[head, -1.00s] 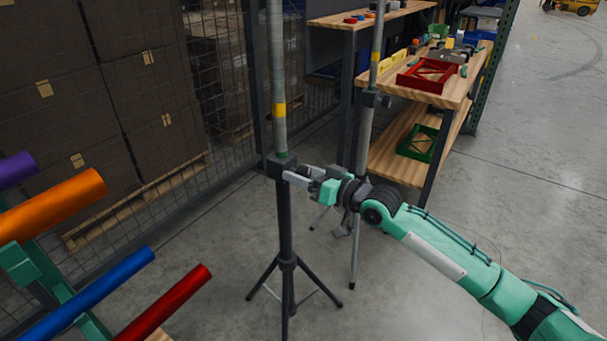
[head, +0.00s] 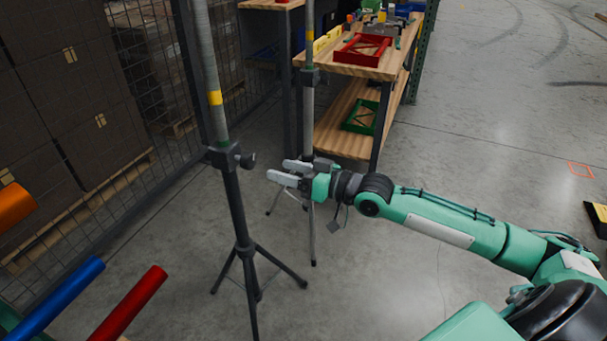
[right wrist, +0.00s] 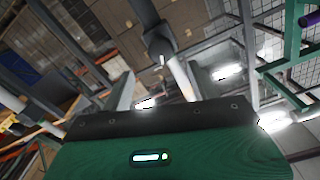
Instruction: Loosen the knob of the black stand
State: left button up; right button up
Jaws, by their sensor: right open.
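The black stand (head: 235,205) stands upright on its tripod legs left of centre in the head view, with a grey pole banded in yellow rising from its collar. Its dark knob (head: 246,160) sticks out to the right of the collar. My right gripper (head: 278,170) is open and empty, a short gap to the right of the knob, its fingers pointing left towards it. In the right wrist view the stand's dark collar (right wrist: 159,43) shows beyond the fingers. My left gripper is not in view.
A second stand (head: 309,110) stands behind my right gripper. A wooden shelf unit (head: 345,142) holds a red tray (head: 362,50) and a green tray (head: 359,116). Blue (head: 55,300) and red (head: 130,304) tubes jut in at lower left.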

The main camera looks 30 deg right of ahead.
jog(key=shift+v, duration=1.95)
